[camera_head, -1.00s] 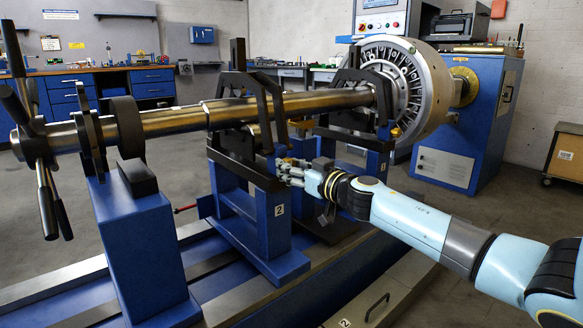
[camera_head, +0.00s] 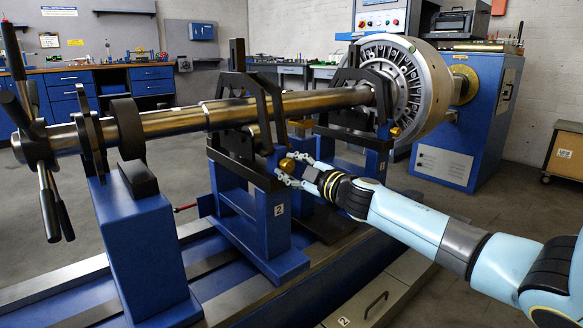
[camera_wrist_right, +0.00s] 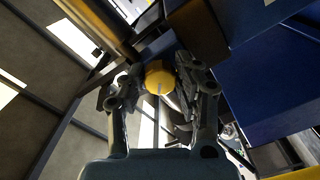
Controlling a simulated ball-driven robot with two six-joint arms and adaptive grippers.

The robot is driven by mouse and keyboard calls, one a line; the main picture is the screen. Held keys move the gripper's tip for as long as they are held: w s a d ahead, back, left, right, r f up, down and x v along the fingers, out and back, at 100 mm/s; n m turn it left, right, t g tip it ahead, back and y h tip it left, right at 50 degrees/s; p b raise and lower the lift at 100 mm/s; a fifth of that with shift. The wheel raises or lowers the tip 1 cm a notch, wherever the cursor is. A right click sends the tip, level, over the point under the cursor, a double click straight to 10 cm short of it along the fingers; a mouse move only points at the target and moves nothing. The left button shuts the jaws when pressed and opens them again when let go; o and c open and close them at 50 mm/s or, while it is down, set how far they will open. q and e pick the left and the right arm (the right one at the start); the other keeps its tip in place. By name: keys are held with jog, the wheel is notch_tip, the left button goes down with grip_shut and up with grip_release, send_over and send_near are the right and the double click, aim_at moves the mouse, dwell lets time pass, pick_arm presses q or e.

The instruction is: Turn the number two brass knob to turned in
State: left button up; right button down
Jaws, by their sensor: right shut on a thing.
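The number two brass knob (camera_head: 287,165) sits at the side of the blue stand (camera_head: 277,237) that bears a "2" label. My right gripper (camera_head: 287,171) has one finger above the knob and one below it, shut on it. In the right wrist view the knob (camera_wrist_right: 159,77) is a yellow faceted piece with a pale line on its face, held between the two dark fingertips (camera_wrist_right: 158,84). My left gripper is not in view.
A long steel shaft (camera_head: 165,122) runs above the stands to a large bladed rotor (camera_head: 425,85). A second brass knob (camera_head: 395,132) is on the stand behind. A blue pedestal (camera_head: 140,250) stands at the left. Open floor lies to the right.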

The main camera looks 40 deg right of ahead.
jog(key=n, duration=0.5)
jog(key=shift+n, duration=1.5)
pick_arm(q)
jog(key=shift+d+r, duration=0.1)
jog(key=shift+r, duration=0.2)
pick_arm(e)
jog(key=shift+n, duration=0.5)
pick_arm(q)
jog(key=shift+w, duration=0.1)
pick_arm(e)
jog(key=shift+f, duration=0.1)
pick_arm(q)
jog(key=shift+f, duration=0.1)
pick_arm(e)
jog(key=c, duration=0.9)
grip_release()
jog(key=shift+c, duration=0.2)
